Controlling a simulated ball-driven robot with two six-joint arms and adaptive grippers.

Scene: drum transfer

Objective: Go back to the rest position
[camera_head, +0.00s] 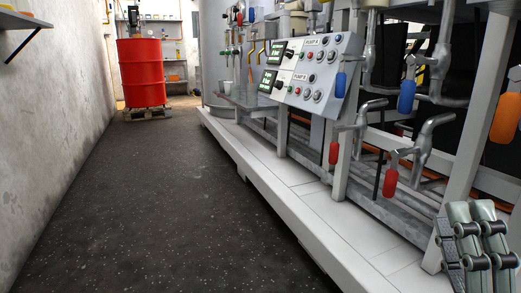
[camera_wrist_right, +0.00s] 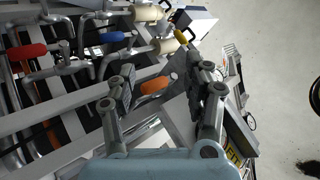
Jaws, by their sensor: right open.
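My right gripper (camera_head: 478,238) shows at the lower right corner of the head view, in front of the white frame post of the process rig. In the right wrist view my right gripper (camera_wrist_right: 162,76) has its two fingers spread well apart, with nothing held between them. Behind the gap, an orange-handled valve lever (camera_wrist_right: 157,85) and grey pipes of the rig show; they look apart from the fingers. My left gripper is in neither view.
A red drum (camera_head: 142,72) stands on a wooden pallet (camera_head: 147,113) at the far end. The dark floor aisle (camera_head: 130,200) is clear. The rig on the right carries a control panel (camera_head: 313,70), pipes and red (camera_head: 390,180) and blue (camera_head: 406,96) valve handles. A wall (camera_head: 45,110) bounds the left.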

